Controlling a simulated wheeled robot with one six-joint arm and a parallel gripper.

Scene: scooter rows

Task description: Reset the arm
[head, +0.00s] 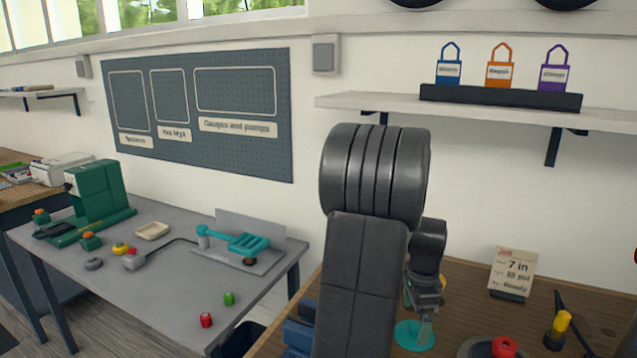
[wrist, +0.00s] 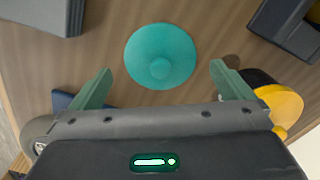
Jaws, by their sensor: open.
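My arm rises in the middle of the head view and bends down to my gripper (head: 425,312), which hangs over the brown wooden bench at the right. In the wrist view my gripper (wrist: 162,88) is open, its two green fingers wide apart with nothing between them. A round teal disc with a small knob (wrist: 160,50) lies on the bench just beyond the fingertips, apart from them.
A yellow-topped thing (wrist: 280,105) stands close by the right finger. A shelf (head: 470,108) juts above. A grey table (head: 170,285) stands left.

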